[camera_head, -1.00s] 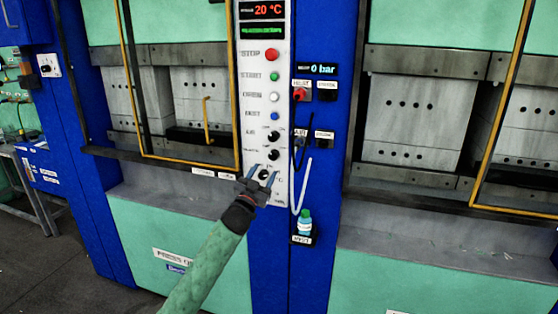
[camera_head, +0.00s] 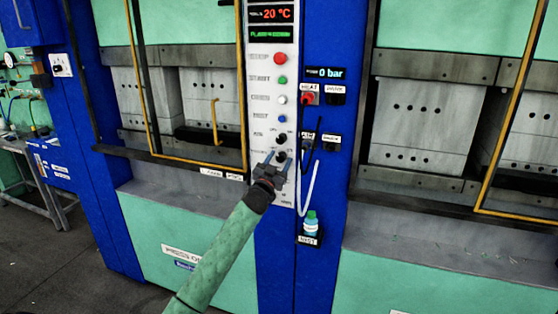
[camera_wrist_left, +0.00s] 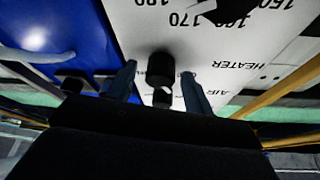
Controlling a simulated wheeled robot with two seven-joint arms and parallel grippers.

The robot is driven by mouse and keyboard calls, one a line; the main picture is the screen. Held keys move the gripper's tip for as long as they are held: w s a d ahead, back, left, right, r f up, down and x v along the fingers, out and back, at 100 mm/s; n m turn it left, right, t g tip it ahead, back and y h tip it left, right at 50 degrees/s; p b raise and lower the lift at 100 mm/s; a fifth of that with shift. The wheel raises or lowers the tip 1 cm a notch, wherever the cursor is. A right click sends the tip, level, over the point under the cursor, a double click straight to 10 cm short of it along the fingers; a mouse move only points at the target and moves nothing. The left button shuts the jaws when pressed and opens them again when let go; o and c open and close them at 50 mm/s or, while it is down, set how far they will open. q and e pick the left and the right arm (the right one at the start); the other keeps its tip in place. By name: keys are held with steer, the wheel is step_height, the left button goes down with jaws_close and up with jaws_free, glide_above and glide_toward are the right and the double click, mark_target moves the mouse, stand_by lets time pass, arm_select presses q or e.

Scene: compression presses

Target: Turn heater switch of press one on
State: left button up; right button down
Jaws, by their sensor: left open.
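The white control panel (camera_head: 285,100) of press one stands between two presses. In the left wrist view, which is upside down, a black knob (camera_wrist_left: 160,68) sits beside the word HEATER. A second black knob (camera_wrist_left: 162,98) sits beside the word AIR. My left gripper (camera_head: 277,160) is in front of the lower panel, its fingers pointing up at the heater knob (camera_head: 281,157). The left fingers (camera_wrist_left: 159,72) are open on either side of the heater knob; I cannot tell whether they touch it. My right gripper is not in view.
Red, green, white and blue buttons line the panel above the knobs. A temperature dial (camera_wrist_left: 222,10) is partly cut off in the wrist view. A red switch (camera_head: 308,98), a hanging white cable (camera_head: 311,185) and a small bottle (camera_head: 310,223) are to the right.

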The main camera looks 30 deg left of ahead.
arm_select(q)
steer(key=c, duration=1)
steer(key=shift+m, duration=0.5)
steer(key=shift+a+r+m+h, duration=0.1)
steer(key=shift+m+h, duration=0.5)
steer(key=shift+m, duration=0.3)
steer(key=shift+m+h+p, duration=0.5)
steer(key=shift+m+h, duration=0.1)
steer(key=shift+m, duration=0.5)
steer(key=m+g+h+p, duration=0.1)
steer(key=m, duration=0.1)
steer(key=m+h+p, duration=0.1)
steer(key=m, duration=0.2)
steer(key=m+g+p, duration=0.1)
steer(key=m, duration=0.2)
steer(key=shift+a+r+g+h, duration=0.1)
steer(key=shift+r+g+h, duration=0.05)
steer(key=shift+g+h, duration=0.2)
steer(key=shift+m+g+p, duration=0.35)
steer(key=shift+m+p, duration=0.35)
steer(key=shift+m, duration=0.4)
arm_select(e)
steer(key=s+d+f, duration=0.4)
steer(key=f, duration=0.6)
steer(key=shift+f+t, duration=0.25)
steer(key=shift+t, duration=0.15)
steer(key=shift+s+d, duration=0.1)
